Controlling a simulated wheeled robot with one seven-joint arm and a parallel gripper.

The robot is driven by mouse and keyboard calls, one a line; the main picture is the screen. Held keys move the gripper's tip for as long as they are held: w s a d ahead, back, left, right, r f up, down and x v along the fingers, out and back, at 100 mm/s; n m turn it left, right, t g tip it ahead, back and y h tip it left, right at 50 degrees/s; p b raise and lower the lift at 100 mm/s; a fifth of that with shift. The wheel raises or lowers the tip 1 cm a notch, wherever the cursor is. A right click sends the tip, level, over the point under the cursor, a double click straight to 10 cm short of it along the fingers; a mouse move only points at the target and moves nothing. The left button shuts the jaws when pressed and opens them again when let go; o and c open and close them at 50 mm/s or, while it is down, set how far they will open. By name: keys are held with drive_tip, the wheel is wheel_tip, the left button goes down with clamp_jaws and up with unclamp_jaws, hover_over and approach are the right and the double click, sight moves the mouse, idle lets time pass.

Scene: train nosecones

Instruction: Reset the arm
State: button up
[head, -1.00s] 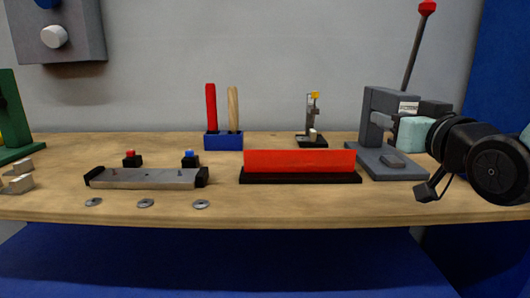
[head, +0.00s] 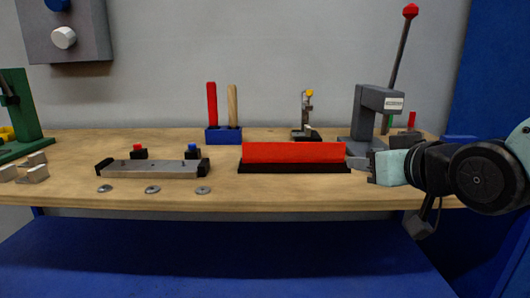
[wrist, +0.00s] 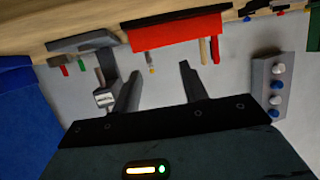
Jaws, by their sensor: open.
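My gripper (head: 373,168) is at the right of the head view, in front of the grey lever press (head: 377,100). It points left, toward the right end of the red block (head: 294,153). In the wrist view, which is tilted and nearly upside down, its two fingers (wrist: 160,90) stand apart with nothing between them. The red block also shows there (wrist: 177,29), beyond the fingers. My black and pale-green arm covers the right part of the bench.
The wooden bench (head: 240,190) carries a grey bar fixture (head: 153,169), several washers in front of it, a blue tool holder (head: 223,136), a small stand (head: 305,118) and a green press (head: 22,115). A grey control box (head: 65,30) hangs on the wall. The bench front is mostly clear.

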drive_tip(key=s+a+f+n+g, duration=0.2)
drive_tip(key=s+a+f+g, duration=0.35)
drive_tip(key=s+f, duration=0.35)
drive_tip(key=s+f+n+g+h, duration=0.2)
drive_tip(key=s+f+g, duration=0.15)
drive_tip(key=s, duration=0.35)
drive_tip(key=s+f+n+g+h, duration=0.1)
drive_tip(key=s+f+g, duration=0.2)
drive_tip(key=s+g, duration=0.3)
wheel_tip(320, 180, up, 18)
drive_tip(key=s+t+p, duration=0.1)
drive_tip(key=p, duration=1.7)
drive_tip(key=shift+d, duration=0.35)
